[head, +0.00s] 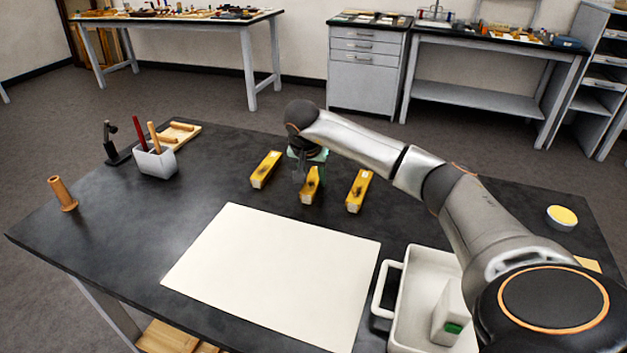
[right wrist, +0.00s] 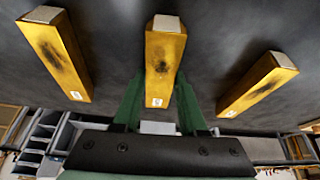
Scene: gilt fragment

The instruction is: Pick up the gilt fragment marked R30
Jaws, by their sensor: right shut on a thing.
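Three gilt fragments, yellow bars with dark scorch marks and pale ends, lie apart on the black table: a left one (head: 265,169), a middle one (head: 309,191) and a right one (head: 358,191). In the right wrist view each bar has a small white tag; the writing is too small to read, so I cannot tell which is R30. My right gripper (head: 307,175) is over the far end of the middle fragment and shut on it. In the right wrist view the green fingers stand on either side of the middle fragment (right wrist: 165,65). My left gripper is out of view.
A large white sheet (head: 275,270) lies in front of the fragments. A white tray (head: 415,313) holding a white block with a green patch is at the front right. A pen holder (head: 155,161), a wooden cylinder (head: 62,193) and a yellow-topped dish (head: 562,217) stand near the sides.

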